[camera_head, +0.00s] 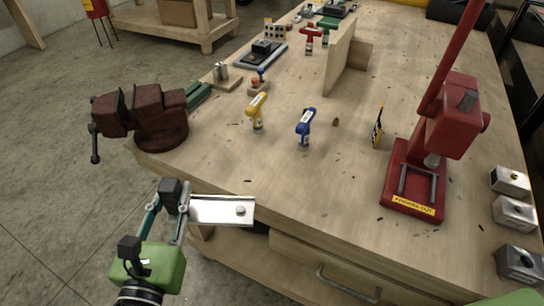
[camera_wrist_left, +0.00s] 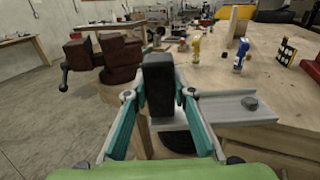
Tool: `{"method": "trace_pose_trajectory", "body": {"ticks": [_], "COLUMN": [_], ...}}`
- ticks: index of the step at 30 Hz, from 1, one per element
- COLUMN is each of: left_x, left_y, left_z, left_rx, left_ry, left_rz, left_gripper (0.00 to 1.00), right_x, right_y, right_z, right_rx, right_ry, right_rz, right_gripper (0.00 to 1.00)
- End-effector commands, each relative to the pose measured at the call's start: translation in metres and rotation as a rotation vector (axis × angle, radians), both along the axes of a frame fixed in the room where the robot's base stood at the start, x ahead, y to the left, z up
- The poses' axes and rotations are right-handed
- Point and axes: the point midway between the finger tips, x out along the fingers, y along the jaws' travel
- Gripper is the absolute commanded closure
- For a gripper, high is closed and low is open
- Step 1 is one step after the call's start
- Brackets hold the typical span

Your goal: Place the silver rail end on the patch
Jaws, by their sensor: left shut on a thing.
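The silver rail end (camera_head: 222,211) is a short flat metal channel with a round bolt head near its right end. My left gripper (camera_head: 174,194) is shut on its left end. The rail end sticks out to the right, in front of the bench's near left edge. It also shows in the left wrist view (camera_wrist_left: 235,109), right of the black fingertip of my left gripper (camera_wrist_left: 160,90). I cannot make out a distinct patch on the bench top. Of my right gripper only a green piece (camera_head: 515,298) shows at the bottom right; its fingers are out of view.
The wooden bench (camera_head: 260,180) has a clear front area. A dark red vise (camera_head: 150,115) stands at its left corner. Yellow (camera_head: 257,110) and blue (camera_head: 305,127) drivers stand mid-bench. A red press (camera_head: 418,175) and several metal blocks (camera_head: 515,214) are right. A drawer handle (camera_head: 345,287) protrudes in front.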

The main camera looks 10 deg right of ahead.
Motion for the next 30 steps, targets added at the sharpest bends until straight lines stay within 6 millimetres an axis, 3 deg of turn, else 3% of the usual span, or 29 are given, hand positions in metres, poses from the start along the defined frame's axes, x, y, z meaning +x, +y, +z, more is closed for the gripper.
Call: {"method": "trace_pose_trajectory", "body": {"ticks": [8,15,23,30], "left_x": [0.028,0.037,0.044,0.091], "left_y": [-0.053,-0.092,-0.108,-0.114], "left_z": [0.028,0.042,0.045,0.025], "left_rx": [0.001,-0.001,-0.005,-0.008], "left_ry": [-0.013,-0.008,-0.001,0.001], "left_rz": [-0.188,-0.346,-0.424,-0.425], "left_gripper": [1.00,1.00,1.00,1.00], "right_x": [-0.032,-0.023,-0.007,-0.013], "right_y": [0.007,0.014,0.012,0.007], "right_z": [-0.016,-0.026,-0.029,-0.028], "right_rx": [0.006,0.015,0.014,0.008], "right_ry": [0.043,0.031,0.008,0.015], "right_rz": [-0.002,-0.004,-0.003,-0.001], "right_gripper": [0.60,0.60,0.60,0.60]}}
